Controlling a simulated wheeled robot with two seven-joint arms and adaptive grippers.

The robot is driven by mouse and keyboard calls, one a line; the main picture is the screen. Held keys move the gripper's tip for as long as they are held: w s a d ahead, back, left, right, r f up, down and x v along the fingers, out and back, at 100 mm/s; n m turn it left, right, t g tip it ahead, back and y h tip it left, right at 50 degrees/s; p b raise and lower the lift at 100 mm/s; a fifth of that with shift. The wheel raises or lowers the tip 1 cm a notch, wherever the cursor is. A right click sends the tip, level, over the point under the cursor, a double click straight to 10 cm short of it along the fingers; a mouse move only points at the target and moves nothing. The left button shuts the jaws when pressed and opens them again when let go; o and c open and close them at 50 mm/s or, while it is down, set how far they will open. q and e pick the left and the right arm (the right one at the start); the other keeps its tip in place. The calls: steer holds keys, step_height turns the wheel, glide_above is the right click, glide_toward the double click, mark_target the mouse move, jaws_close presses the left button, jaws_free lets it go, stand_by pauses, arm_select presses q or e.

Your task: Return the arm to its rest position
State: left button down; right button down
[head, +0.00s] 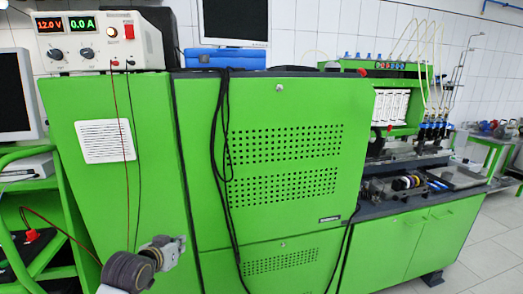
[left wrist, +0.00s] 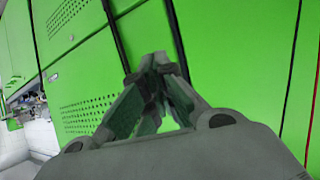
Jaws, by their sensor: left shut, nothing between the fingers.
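My left gripper (head: 168,250) is low in the head view, in front of the green pump testbench (head: 185,200), with part of my arm beside it. In the left wrist view its fingers (left wrist: 158,62) come together at the tips, with nothing seen between them. The green panel fills most of the background there. I cannot tell the exact gap between gripper and panel. My right arm and gripper are not in view.
A power supply (head: 98,40) on the bench reads 12.0 V and 0.0 A. Its red and black leads (head: 129,110) hang down the front. A black cable (head: 219,150) hangs nearby. A green cart (head: 62,190) stands at left. Open floor (head: 490,262) shows at right.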

arm_select(q)
steer(key=s+d+f+g, duration=0.1)
steer(key=s+f+g, duration=0.2)
steer(key=s+f, duration=0.45)
steer(key=s+d+f+m+g+y, duration=0.15)
steer(key=s+f, duration=0.35)
steer(key=s, duration=0.5)
steer(key=s+d+f+g+h, duration=0.1)
steer(key=s+f+g, duration=0.4)
steer(key=s, duration=0.4)
step_height(320, 180, down, 33)
steer(key=s+a, duration=0.2)
steer(key=s+a+f, duration=0.3)
steer(key=s+f, duration=0.7)
steer(key=s+a+f+g+y, duration=0.1)
steer(key=s+a+f, duration=0.3)
steer(key=s+f, duration=0.6)
steer(key=shift+s+a+f, duration=0.2)
steer(key=shift+s+f, duration=0.05)
steer(key=shift+s, duration=0.2)
